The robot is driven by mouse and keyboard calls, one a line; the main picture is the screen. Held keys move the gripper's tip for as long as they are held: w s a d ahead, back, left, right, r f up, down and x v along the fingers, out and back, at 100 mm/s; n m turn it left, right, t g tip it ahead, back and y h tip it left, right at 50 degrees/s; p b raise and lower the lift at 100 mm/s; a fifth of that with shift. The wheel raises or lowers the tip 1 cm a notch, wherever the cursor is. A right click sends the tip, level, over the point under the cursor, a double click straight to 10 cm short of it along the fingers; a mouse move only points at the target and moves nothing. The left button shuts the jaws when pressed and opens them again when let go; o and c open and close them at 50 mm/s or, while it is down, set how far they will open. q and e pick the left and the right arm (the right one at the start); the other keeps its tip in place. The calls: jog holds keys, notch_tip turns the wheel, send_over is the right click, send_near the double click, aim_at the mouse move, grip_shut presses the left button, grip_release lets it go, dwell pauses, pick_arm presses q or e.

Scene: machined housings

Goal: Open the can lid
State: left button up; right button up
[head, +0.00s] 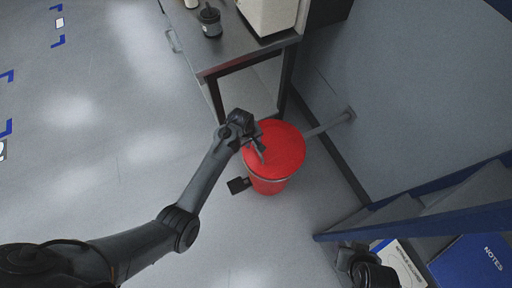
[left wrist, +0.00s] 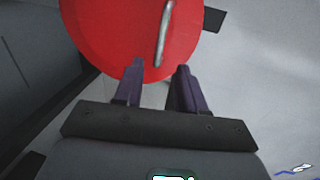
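A red can (head: 268,186) with a round red lid (head: 280,150) stands on the floor, and a black pedal (head: 238,185) sticks out at its lower left. The lid lies flat on the can. In the left wrist view the lid (left wrist: 110,35) carries a thin silver handle (left wrist: 163,35). My left gripper (head: 260,148) is over the left edge of the lid. In the left wrist view its fingers (left wrist: 158,75) are apart with nothing between them, just short of the handle. My right arm shows at the bottom right, but its fingers cannot be made out.
A metal table (head: 245,55) with a dark jar (head: 210,20) and a pale box (head: 270,14) stands behind the can. A grey wall (head: 400,90) is to the right. A blue-edged shelf (head: 415,215) with a blue notes binder (head: 470,262) is at lower right. Floor at left is clear.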

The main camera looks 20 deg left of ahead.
pick_arm(q)
jog(key=f+b, duration=0.1)
jog(key=f, duration=0.1)
jog(key=f+b, duration=0.1)
jog(key=f, duration=0.2)
jog(key=w+d+f+b, duration=0.1)
jog(key=f, duration=0.1)
jog(key=shift+f, duration=0.4)
grip_shut()
